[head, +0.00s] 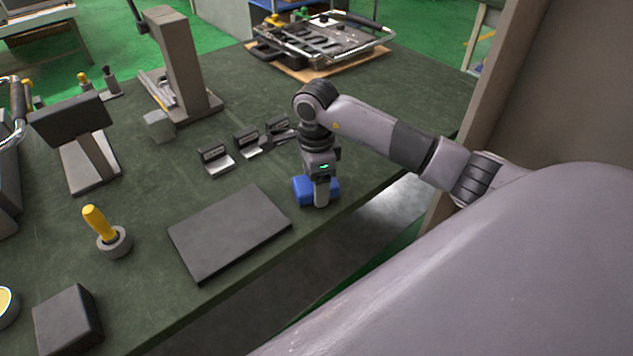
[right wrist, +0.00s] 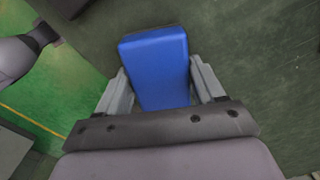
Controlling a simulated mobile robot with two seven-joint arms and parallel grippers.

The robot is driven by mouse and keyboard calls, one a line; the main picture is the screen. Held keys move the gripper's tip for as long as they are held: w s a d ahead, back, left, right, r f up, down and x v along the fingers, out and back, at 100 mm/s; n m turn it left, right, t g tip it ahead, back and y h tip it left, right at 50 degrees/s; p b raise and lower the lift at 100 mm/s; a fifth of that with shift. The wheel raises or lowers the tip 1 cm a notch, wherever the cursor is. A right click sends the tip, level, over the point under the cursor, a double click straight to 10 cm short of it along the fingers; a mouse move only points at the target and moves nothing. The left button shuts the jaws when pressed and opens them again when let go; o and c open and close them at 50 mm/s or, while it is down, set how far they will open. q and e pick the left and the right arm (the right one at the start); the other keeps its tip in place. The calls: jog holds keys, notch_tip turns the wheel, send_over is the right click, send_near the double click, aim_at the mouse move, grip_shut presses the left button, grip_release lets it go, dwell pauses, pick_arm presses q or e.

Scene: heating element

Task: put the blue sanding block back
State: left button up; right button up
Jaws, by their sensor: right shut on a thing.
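The blue sanding block (head: 302,188) is at the right front part of the green table, near its front edge, in the head view. My right gripper (head: 321,196) points down and is shut on it. In the right wrist view the block (right wrist: 156,66) sits between the two fingers of the gripper (right wrist: 160,92), which touch or nearly touch its sides. I cannot tell whether the block rests on the table or is a little above it. My left gripper does not show.
A dark flat plate (head: 230,232) lies left of the block. Several small card holders (head: 215,160) stand behind it. A yellow-handled tool (head: 97,222) stands in a round holder (head: 115,243) at the left. A metal fixture (head: 320,42) lies on a board at the back.

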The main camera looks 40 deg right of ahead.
jog(key=shift+f, duration=0.2)
jog(key=o, duration=1)
jog(key=shift+r, duration=0.15)
